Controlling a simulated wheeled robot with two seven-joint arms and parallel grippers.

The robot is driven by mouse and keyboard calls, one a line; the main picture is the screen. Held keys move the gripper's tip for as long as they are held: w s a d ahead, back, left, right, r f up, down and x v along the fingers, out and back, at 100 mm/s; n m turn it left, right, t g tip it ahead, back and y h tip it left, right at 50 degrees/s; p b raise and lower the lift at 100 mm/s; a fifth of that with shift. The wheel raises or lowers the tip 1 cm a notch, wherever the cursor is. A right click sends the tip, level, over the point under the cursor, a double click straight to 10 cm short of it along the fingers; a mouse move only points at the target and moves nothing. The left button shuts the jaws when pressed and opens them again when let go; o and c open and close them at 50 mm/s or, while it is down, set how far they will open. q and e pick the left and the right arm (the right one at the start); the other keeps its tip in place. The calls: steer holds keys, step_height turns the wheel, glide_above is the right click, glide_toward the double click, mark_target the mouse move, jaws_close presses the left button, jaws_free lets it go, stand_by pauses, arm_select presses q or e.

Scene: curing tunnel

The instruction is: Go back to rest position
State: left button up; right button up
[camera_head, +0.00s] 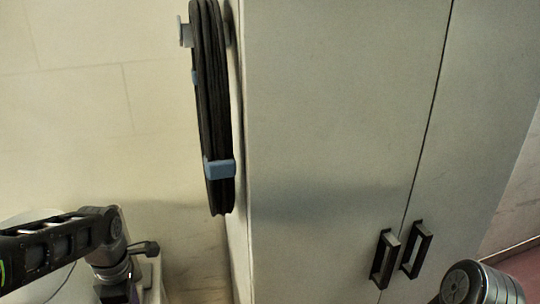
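My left arm (60,245) comes in from the left edge, with a black link and a grey joint that bends downward at the lower left. My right arm (480,285) shows only as a rounded grey metal link at the bottom right edge. I see no fingers of either gripper; both lie outside the picture or are hidden. I see nothing held.
A tall pale grey cabinet (330,110) stands close in front, its two doors shut, with black handles (384,258) near my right arm. A black coiled hose (212,100) with blue clips hangs on its left side. A pale wall (80,120) stands at left.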

arm_select(q)
steer(key=w+d+f+m+t, duration=0.2)
steer(key=w+d+m+t, duration=0.15)
steer(key=w+m, duration=0.4)
steer(key=d+f+m+t+h, duration=0.1)
steer(key=d+f+m+h, duration=0.1)
steer(key=d+f+m, duration=0.8)
steer(key=s+d+f+m+g+h, duration=0.1)
steer(key=s+d+f, duration=0.4)
steer(key=s+f, duration=0.5)
steer(key=s+d+f+m+g+h, duration=0.1)
steer(key=s+d+f+g, duration=0.2)
steer(key=s+d+f, duration=0.3)
steer(key=s+f, duration=0.4)
steer(key=s, duration=0.2)
steer(key=shift+d+m, duration=0.25)
steer(key=shift+m, duration=0.1)
